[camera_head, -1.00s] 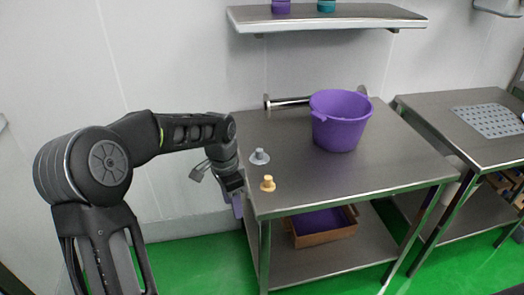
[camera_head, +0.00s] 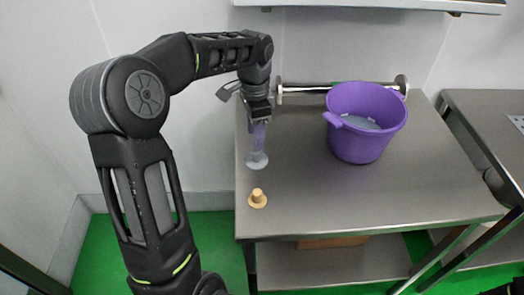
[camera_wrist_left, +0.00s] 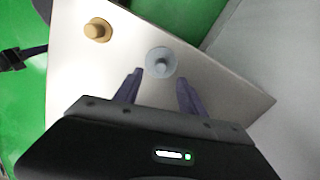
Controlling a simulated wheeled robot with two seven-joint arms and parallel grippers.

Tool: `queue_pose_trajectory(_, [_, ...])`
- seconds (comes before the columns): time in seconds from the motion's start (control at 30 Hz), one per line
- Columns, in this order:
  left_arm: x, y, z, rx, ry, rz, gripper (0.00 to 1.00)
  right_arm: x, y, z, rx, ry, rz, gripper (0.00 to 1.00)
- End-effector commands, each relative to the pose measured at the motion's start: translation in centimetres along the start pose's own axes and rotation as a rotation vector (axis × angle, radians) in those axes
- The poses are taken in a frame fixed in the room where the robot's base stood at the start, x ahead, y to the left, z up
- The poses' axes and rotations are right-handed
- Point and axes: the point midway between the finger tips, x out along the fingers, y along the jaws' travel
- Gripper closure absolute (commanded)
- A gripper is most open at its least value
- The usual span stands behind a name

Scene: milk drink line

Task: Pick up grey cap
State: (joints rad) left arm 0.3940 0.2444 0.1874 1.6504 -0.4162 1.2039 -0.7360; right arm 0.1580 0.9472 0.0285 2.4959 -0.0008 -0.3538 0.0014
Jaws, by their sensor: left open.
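The grey cap (camera_head: 257,160) stands knob up near the left edge of the steel table. In the left wrist view the grey cap (camera_wrist_left: 161,62) lies just beyond and between the spread fingertips. My left gripper (camera_head: 258,146) points down over the cap, its purple fingers partly overlapping it in the head view. The left gripper (camera_wrist_left: 158,85) is open and empty; I cannot tell whether it touches the cap. My right gripper is not in view.
A yellow-orange cap (camera_head: 257,198) stands nearer the table's front edge. A purple bucket (camera_head: 363,124) with something grey inside stands to the right on the steel table (camera_head: 330,195). A metal bar (camera_head: 305,90) runs behind. A shelf (camera_head: 370,4) hangs above.

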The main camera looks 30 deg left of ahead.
Motion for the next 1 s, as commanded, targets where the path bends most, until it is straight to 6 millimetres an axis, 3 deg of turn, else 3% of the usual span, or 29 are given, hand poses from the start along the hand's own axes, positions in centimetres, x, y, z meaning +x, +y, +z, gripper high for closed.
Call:
queue_pose_trajectory(0.17, [0.1, 0.0, 0.0, 0.000, 0.000, 0.000, 0.52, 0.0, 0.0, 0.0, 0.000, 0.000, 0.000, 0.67])
queue_pose_trajectory(0.43, [2.5, 0.0, 0.1, 0.000, -0.001, 0.001, 0.52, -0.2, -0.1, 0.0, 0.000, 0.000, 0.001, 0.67])
queue_pose_trajectory(0.77, [2.8, 0.0, 0.0, 0.000, 0.000, 0.000, 0.52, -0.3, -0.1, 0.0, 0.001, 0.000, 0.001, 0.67])
queue_pose_trajectory(1.0, [5.4, -0.1, 0.2, -0.001, -0.003, 0.005, 0.52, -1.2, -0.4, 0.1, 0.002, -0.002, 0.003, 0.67])
